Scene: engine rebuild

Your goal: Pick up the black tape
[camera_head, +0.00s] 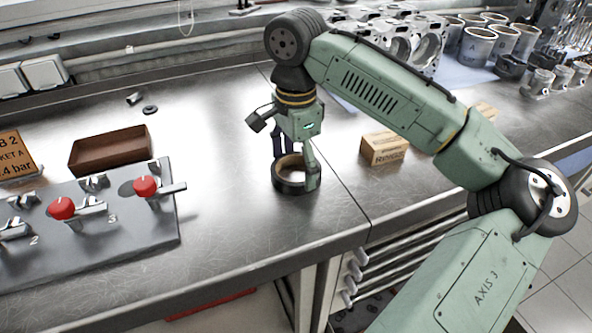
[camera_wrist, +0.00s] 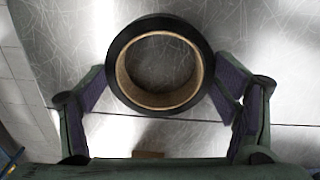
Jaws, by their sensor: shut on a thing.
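The black tape (camera_head: 289,187) is a roll with a brown cardboard core. It lies flat at the metal workbench (camera_head: 230,220), near the seam between two bench tops. My gripper (camera_head: 295,172) reaches down over it, with its fingers on either side of the roll. In the wrist view the tape (camera_wrist: 114,83) sits between the two finger pads, and my gripper (camera_wrist: 165,95) is shut on its outer sides. I cannot tell whether the roll is touching the bench or slightly above it.
A small wooden box (camera_head: 384,148) stands to the right of the tape. A brown open tray (camera_head: 108,149) and a grey fixture plate (camera_head: 90,235) with red knobs lie to the left. Engine parts (camera_head: 415,45) and metal cylinders (camera_head: 478,45) stand at the back right. The bench front is clear.

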